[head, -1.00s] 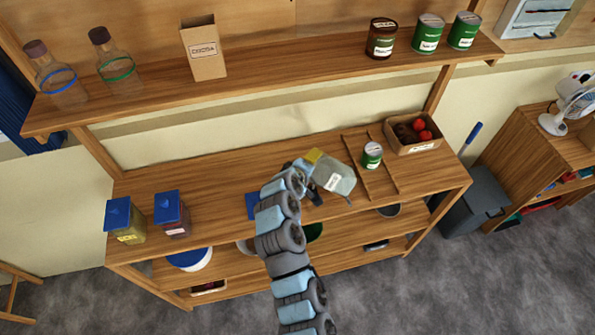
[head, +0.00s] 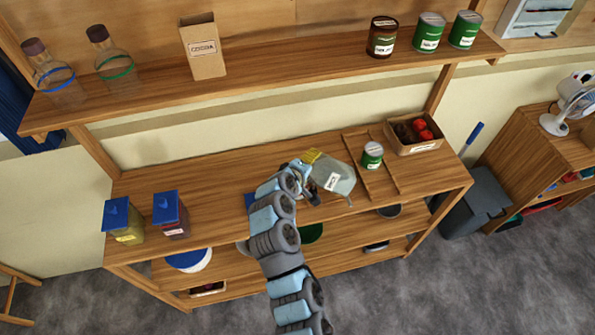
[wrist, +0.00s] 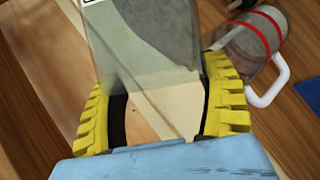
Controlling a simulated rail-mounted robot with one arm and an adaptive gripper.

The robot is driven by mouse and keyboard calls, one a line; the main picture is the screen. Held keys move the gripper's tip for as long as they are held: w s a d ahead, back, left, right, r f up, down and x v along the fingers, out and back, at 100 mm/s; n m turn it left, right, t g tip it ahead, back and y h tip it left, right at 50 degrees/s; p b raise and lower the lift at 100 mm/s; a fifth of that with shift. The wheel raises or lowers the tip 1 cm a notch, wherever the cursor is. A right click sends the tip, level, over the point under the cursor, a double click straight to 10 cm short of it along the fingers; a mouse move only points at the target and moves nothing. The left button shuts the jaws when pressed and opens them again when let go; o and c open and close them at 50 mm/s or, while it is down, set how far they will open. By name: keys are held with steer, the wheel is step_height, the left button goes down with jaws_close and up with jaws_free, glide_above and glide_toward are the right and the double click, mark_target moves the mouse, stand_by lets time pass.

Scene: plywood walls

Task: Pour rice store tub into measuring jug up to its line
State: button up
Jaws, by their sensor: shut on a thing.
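The rice store tub (head: 340,177) is a translucent grey tub with a white label, held above the shelf top and looking tilted in the head view. My gripper (head: 311,163) is shut on it. In the wrist view, the yellow finger pads of my gripper (wrist: 160,115) lie on both sides of the tub (wrist: 145,40). The measuring jug (wrist: 245,48) is clear, with a red band and a white handle, to the right of the tub there. In the head view my arm and the tub largely hide the jug. The level of rice in either is unclear.
A blue flat piece (head: 250,200) lies left of my gripper. A green tin (head: 372,155) stands between wooden strips to the right, near a box of red and dark items (head: 416,148). Two blue-lidded tubs (head: 122,222) (head: 170,215) stand at the left end.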

steer(key=shift+a+f+b, duration=0.1)
steer(key=shift+a+b, duration=0.05)
steer(key=shift+b, duration=0.3)
stand_by(0.4)
steer(key=shift+w+a+n+h+b, duration=0.25)
steer(key=shift+a+n+h+b, duration=0.45)
steer(key=shift+a+h+b, duration=0.35)
stand_by(2.9)
